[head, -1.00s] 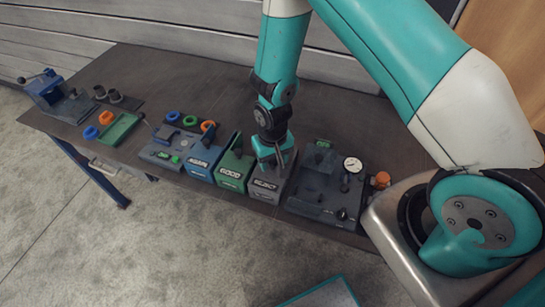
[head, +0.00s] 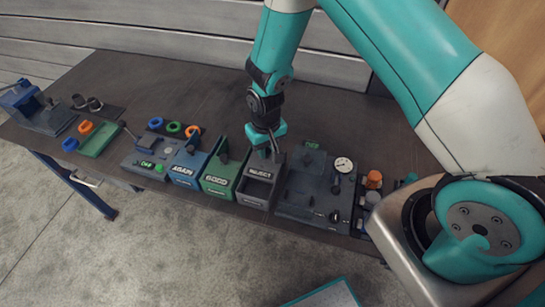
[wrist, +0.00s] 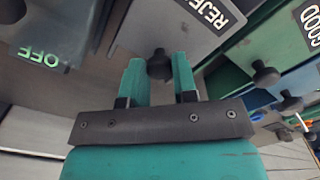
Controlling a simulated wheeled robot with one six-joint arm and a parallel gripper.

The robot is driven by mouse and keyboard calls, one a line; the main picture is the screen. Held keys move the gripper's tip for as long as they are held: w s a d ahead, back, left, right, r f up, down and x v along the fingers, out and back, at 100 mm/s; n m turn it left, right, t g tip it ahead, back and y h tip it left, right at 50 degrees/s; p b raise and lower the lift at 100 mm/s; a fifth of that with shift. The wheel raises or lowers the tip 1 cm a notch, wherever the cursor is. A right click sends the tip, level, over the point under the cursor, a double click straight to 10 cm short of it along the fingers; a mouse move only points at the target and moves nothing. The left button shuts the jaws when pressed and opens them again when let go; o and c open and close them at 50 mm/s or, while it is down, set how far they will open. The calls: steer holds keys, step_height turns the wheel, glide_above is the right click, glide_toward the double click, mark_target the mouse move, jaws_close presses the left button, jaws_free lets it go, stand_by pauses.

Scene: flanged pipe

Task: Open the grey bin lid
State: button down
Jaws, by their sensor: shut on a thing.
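The grey bin (head: 253,201) marked REJECT stands between the green bin and the grey gauge fixture. Its lid (head: 261,172) is tilted up and back, and a dark opening shows below it. The lid's lettering shows at the top of the wrist view (wrist: 212,14). My gripper (head: 266,150) is above the back of the lid. In the wrist view, my gripper (wrist: 160,76) is shut on the black lid knob (wrist: 159,66), with one teal finger on each side. The inside of the bin is too dark to make out.
The green GOOD bin (head: 219,184) and blue AGAIN bin (head: 184,170) stand close on the left, each with an upright knob. The gauge fixture (head: 309,200) stands close on the right.

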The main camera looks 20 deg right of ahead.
steer(key=shift+w+d, duration=0.85)
steer(key=shift+w, duration=0.2)
steer(key=c, duration=0.9)
jaws_free()
step_height(320, 180, up, 18)
steer(key=b, duration=0.4)
steer(key=shift+f, duration=0.25)
